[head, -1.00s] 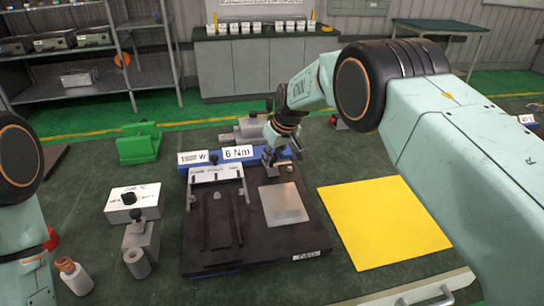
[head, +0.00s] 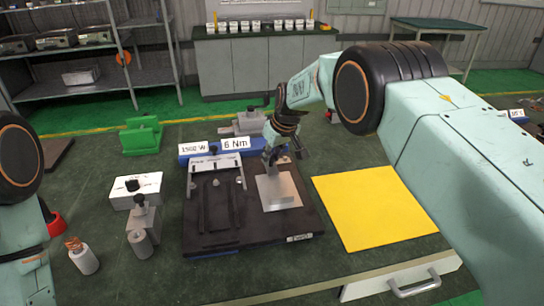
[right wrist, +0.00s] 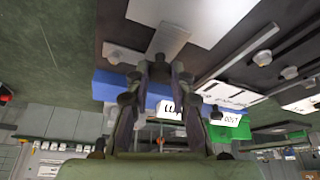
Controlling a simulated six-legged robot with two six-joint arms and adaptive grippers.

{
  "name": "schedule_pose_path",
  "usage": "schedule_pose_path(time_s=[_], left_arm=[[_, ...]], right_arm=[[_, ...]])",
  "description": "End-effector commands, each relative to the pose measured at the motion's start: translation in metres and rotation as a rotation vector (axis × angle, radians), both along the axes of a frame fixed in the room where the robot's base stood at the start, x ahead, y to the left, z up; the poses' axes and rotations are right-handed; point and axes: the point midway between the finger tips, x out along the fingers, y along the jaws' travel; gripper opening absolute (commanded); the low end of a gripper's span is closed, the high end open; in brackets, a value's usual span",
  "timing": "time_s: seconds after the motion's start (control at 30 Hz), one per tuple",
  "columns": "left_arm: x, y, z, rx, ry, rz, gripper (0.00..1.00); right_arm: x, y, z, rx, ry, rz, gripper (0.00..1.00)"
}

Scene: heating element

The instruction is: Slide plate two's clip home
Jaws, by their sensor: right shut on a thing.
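My right gripper (head: 271,162) reaches down at the back edge of the silver plate (head: 281,195), which lies on the right part of the dark fixture (head: 215,245). In the right wrist view, the gripper (right wrist: 160,66) is shut on a narrow grey clip (right wrist: 168,40). The clip's far end overlaps the edge of the plate (right wrist: 205,18). In the head view the fingers partly hide the clip, and I cannot tell whether it is fully seated. My left arm shows at the left edge, but its gripper is out of view.
A white box (head: 137,190), grey clamp block (head: 143,217) and small bottle (head: 84,258) stand left. A green block (head: 141,136) stands farther back. A flat yellow sheet (head: 372,208) lies to the right.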

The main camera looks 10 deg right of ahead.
Motion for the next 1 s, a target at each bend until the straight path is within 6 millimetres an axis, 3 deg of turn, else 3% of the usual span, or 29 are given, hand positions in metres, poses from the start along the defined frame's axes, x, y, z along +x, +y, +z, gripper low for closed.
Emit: schedule_pose_path(time_s=[0.13,0.17,0.43,0.77,1.0], left_arm=[[0.0,0.0,0.0,0.0,0.0,0.0,0.28],[0.0,0.0,0.0,0.0,0.0,0.0,0.28],[0.0,0.0,0.0,0.0,0.0,0.0,0.28],[0.0,0.0,0.0,0.0,0.0,0.0,0.28],[0.0,0.0,0.0,0.0,0.0,0.0,0.28]], right_arm=[[0.0,-0.002,0.0,-0.003,0.008,0.001,0.0],[0.0,-0.002,0.0,-0.003,0.009,0.001,0.23],[-0.001,-0.001,-0.001,-0.001,0.008,0.001,0.45],[-0.003,-0.001,0.001,-0.001,0.007,0.0,0.45],[-0.012,-0.006,0.029,-0.002,0.005,0.0,0.45]])
